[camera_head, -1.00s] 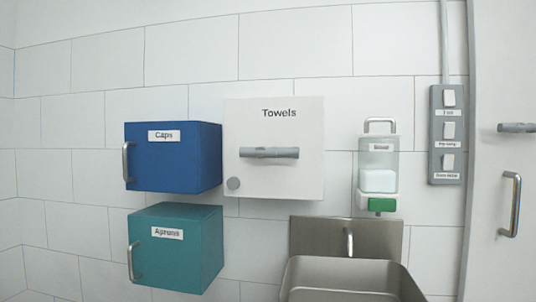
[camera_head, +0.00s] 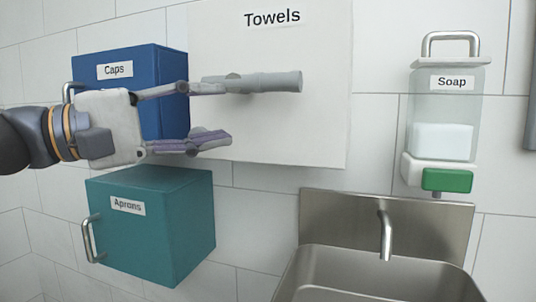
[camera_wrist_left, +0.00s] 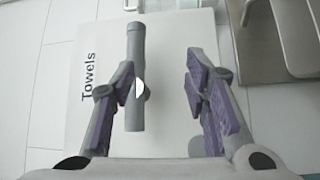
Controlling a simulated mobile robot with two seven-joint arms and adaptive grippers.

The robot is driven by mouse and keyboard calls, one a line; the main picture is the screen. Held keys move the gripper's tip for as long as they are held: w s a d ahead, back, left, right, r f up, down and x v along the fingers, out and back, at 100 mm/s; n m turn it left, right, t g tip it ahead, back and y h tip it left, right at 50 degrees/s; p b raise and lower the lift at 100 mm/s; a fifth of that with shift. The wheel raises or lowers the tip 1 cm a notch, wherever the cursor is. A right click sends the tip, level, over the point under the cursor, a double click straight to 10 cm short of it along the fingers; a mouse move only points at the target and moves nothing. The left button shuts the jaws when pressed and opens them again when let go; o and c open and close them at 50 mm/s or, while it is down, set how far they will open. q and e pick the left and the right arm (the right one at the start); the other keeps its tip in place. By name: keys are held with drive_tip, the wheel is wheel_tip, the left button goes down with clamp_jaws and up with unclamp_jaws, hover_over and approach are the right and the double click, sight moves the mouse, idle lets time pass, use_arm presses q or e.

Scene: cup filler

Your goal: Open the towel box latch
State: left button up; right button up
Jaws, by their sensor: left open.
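The white towel box (camera_head: 300,130) is on the wall, labelled "Towels". Its grey bar-shaped latch handle (camera_head: 270,82) lies level across the front. My left gripper (camera_head: 226,112) is open and empty at the box's left part. Its upper finger overlaps the handle's left end in the head view; its lower finger is below the handle. In the left wrist view the handle (camera_wrist_left: 136,55) runs upright in the picture, partly behind the left finger; the right finger is clear of it. I cannot tell whether they touch. My right gripper is out of view.
The blue caps box (camera_head: 165,75) is behind my left gripper, with the teal aprons box (camera_head: 165,240) below. A soap dispenser (camera_head: 445,115) with a green button hangs to the right. The steel sink (camera_head: 385,275) and tap (camera_head: 386,235) are below right.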

sight(266, 83)
use_arm(q)
drive_tip(key=w+d+r, duration=0.1)
drive_tip(key=d, duration=0.2)
drive_tip(key=w+d+r, duration=0.2)
drive_tip(key=d, duration=0.1)
drive_tip(key=w+d+r+b, duration=0.1)
drive_tip(key=d, duration=0.2)
drive_tip(key=shift+w+r, duration=0.15)
drive_tip(key=shift+r, duration=0.05)
drive_tip(key=shift+c, duration=0.2)
clamp_jaws()
